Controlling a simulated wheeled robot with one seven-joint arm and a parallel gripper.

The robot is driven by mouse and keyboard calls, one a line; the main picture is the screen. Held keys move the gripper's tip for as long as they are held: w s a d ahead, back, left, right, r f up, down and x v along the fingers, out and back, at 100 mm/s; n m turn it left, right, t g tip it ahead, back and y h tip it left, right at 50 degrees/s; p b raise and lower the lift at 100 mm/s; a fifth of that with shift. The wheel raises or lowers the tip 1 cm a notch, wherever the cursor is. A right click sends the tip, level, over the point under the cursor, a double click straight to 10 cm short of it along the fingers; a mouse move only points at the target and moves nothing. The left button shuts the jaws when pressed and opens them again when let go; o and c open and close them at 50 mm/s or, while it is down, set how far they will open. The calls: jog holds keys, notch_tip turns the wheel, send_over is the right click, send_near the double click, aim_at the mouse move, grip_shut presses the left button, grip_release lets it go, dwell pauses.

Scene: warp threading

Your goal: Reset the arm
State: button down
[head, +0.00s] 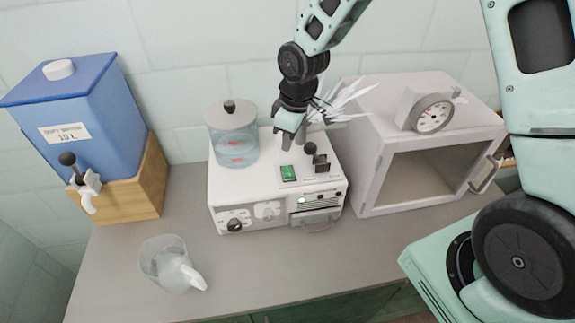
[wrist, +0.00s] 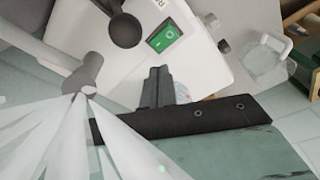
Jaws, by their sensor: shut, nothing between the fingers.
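My gripper (head: 291,139) hangs over the top of a white machine (head: 240,192), near its back middle. Its fingers are shut with nothing between them, and they also show in the wrist view (wrist: 159,82). My arm comes down to it from the top of the head view. A green switch (head: 288,173) and a black ball-topped lever (head: 310,149) stand on the machine's top close to the gripper. The green switch also shows in the wrist view (wrist: 164,37). I cannot tell whether the fingertips touch the machine.
A lidded clear jar (head: 232,138) stands on the machine's left. A blue tank (head: 75,110) on a wooden block is at far left. A clear pitcher (head: 165,262) stands at front left. A white box oven (head: 370,170) with a dial gauge (head: 433,114) is at right. The front middle counter (head: 270,272) is clear.

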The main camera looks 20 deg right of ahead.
jog(key=shift+r, duration=0.2)
dwell(0.4)
jog(key=s+a+b, duration=0.2)
jog(key=s+b, duration=0.1)
jog(key=s, duration=0.6)
jog(key=s+a+r+m+b, duration=0.1)
jog(key=s+a+b, duration=0.1)
jog(key=s, duration=0.7)
jog(key=s+a+r+m+g+b, duration=0.1)
jog(key=s+a+b, duration=0.1)
jog(key=s+b, duration=0.3)
jog(key=s, duration=0.4)
jog(key=shift+a+h, duration=0.25)
jog(key=shift+h, duration=0.15)
